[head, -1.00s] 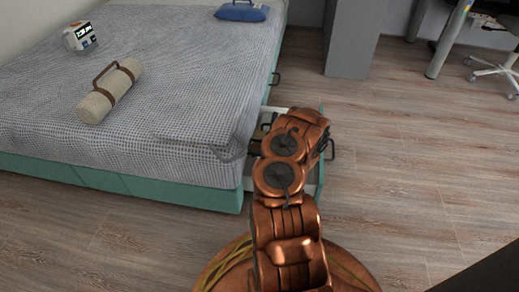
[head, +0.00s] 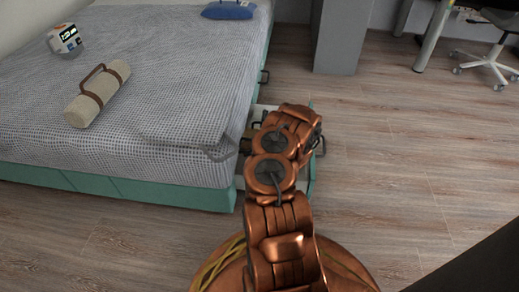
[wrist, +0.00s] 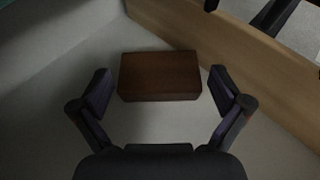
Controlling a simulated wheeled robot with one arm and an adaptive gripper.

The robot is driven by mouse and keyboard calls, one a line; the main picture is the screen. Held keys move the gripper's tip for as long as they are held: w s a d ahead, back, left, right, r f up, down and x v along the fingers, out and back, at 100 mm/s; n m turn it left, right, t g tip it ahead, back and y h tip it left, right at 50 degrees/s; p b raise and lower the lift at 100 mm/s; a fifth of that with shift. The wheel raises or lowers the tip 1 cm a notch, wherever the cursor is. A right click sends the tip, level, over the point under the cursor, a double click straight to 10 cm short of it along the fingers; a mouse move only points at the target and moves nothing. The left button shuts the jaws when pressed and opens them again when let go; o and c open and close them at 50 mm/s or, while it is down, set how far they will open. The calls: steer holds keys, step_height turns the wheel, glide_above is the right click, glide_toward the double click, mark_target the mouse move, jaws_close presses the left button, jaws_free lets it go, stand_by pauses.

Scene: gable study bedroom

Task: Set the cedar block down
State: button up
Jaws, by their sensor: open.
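The cedar block (wrist: 160,76), dark reddish brown, lies flat on the pale floor of the open drawer in the wrist view. My gripper (wrist: 160,88) is open, with one finger on each side of the block and a visible gap at both sides. In the head view my copper arm reaches over the pulled-out drawer (head: 312,172) at the bed's side. The arm hides most of the drawer's inside, and I cannot make out the block or my fingertips there.
A light wooden drawer wall (wrist: 235,55) runs close behind and right of the block. The bed (head: 150,110) stands left, bearing a rolled mat (head: 98,95), a small white device (head: 64,40) and a blue bag (head: 228,11). Floor at right is clear up to the office chair (head: 490,60).

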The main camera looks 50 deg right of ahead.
steer(key=p+v, duration=0.2)
steer(key=v, duration=0.3)
steer(key=p+v, duration=0.2)
steer(key=v, duration=0.2)
steer(key=shift+s+r, duration=0.3)
steer(key=shift+r, duration=0.05)
steer(key=shift+p+v, duration=0.4)
steer(key=shift+v, duration=0.4)
steer(key=shift+a+f, duration=0.1)
steer(key=shift+f, duration=0.05)
